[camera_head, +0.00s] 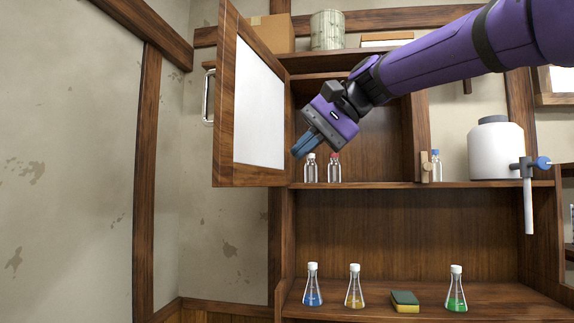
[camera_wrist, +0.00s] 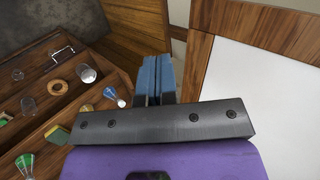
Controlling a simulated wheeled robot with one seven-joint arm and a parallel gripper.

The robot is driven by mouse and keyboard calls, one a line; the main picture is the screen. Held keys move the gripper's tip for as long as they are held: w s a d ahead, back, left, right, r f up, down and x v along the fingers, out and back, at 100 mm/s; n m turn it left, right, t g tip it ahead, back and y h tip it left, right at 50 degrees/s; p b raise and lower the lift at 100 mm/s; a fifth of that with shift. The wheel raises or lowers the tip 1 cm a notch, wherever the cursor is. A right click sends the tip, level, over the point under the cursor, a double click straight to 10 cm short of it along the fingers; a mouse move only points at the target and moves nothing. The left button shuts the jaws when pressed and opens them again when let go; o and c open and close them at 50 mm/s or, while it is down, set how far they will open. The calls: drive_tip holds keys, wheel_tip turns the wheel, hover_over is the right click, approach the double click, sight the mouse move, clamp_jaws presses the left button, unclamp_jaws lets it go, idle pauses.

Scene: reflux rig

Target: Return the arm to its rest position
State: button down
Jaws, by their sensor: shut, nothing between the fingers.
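My purple arm reaches in from the upper right in the head view. My gripper (camera_head: 301,149) is in front of the open cupboard, its blue fingers together and empty, pointing down and left. In the wrist view the shut gripper (camera_wrist: 157,75) shows at the centre, beside the cupboard door (camera_wrist: 266,100). The door (camera_head: 260,105), with a white panel in a wooden frame, stands swung open to the left of the gripper in the head view. Two clear bottles, one white-capped (camera_head: 311,168) and one red-capped (camera_head: 334,168), stand on the cupboard shelf just below the gripper.
A white tank (camera_head: 496,150) with a blue tap and a blue-capped bottle (camera_head: 436,165) stand right of the cupboard. The lower shelf holds blue (camera_head: 313,288), yellow (camera_head: 354,290) and green (camera_head: 457,292) flasks and a sponge (camera_head: 405,301). The wall at left is bare.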

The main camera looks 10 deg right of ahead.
drive_tip(key=s+d+f+n+t+h, duration=0.1)
drive_tip(key=s+d+f+h, duration=0.2)
drive_tip(key=s+d+f, duration=0.3)
drive_tip(key=s+d+f+n+t+h, duration=0.1)
drive_tip(key=s+d+f+h, duration=0.2)
drive_tip(key=s+d+f, duration=0.4)
drive_tip(key=s+d+f+t+h, duration=0.1)
drive_tip(key=s+d+f+h, duration=0.2)
drive_tip(key=s+d+f, duration=0.4)
wheel_tip(320, 180, down, 8)
drive_tip(key=shift+s+f+n, duration=0.15)
drive_tip(key=shift+s+n, duration=0.25)
drive_tip(key=shift+s, duration=0.55)
